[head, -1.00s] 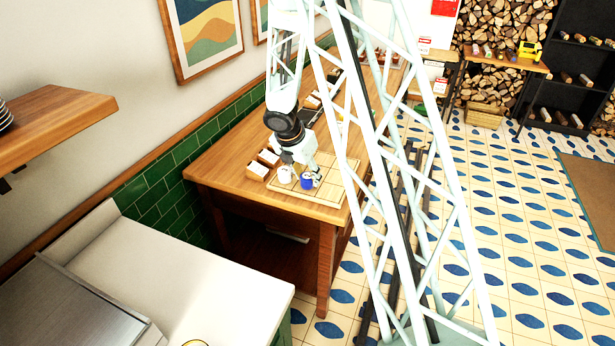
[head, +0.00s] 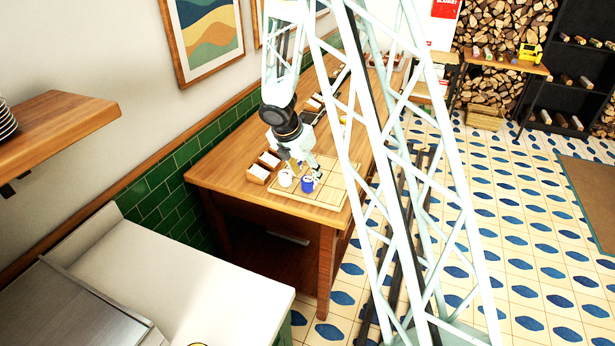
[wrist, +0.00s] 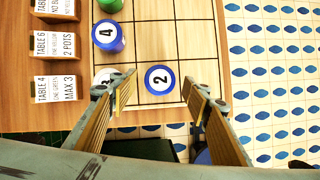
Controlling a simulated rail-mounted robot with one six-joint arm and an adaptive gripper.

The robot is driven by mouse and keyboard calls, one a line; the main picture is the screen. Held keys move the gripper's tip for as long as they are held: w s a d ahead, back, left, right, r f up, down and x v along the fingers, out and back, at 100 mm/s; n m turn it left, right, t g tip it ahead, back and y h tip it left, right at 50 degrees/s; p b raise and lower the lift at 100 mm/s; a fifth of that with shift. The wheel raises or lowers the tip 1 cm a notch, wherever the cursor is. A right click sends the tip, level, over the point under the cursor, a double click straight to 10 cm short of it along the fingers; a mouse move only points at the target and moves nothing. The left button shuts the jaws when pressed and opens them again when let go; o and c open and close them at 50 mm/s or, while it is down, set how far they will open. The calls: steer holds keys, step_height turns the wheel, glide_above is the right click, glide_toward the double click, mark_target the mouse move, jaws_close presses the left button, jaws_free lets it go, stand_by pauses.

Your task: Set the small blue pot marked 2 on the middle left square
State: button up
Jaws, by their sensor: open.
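The small blue pot marked 2 (wrist: 160,78) stands upright on the gridded board (wrist: 195,45). In the wrist view it is in the row nearest my gripper, in the second column from the left. My gripper (wrist: 157,96) is open, its fingers on either side of and above the pot, with gaps visible. In the head view my gripper (head: 307,168) is over the blue pot (head: 308,186). A white pot (head: 286,179) stands left of it, mostly hidden by my left finger in the wrist view.
Wooden boxes with order cards (wrist: 57,88) line the left. The board's right squares are clear. The table's edge and tiled floor (wrist: 270,80) lie right.

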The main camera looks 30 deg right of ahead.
steer(key=p+v, duration=0.1)
steer(key=v, duration=0.7)
steer(key=shift+r+p, duration=0.15)
steer(key=shift+p, duration=0.15)
stand_by(0.4)
steer(key=s+a+r+m, duration=0.3)
steer(key=s+r+m, duration=0.3)
steer(key=s+r, duration=0.55)
steer(key=s+a+r+m, duration=0.4)
steer(key=s+r+m, duration=0.3)
steer(key=s+r, duration=0.45)
steer(key=s+a+r+m+y, duration=0.1)
steer(key=s+a+r+m, duration=0.1)
steer(key=s, duration=0.6)
steer(key=s+a+r+m+t+y, duration=0.1)
steer(key=s+a+r+m, duration=0.2)
steer(key=s+a+m, duration=0.2)
steer(key=s+a+r+m+y, duration=0.2)
steer(key=s+a+m, duration=0.1)
steer(key=s, duration=0.9)
steer(key=shift+a+r+m+t, duration=0.2)
steer(key=shift+a+m+t, duration=0.1)
steer(key=shift+a, duration=0.25)
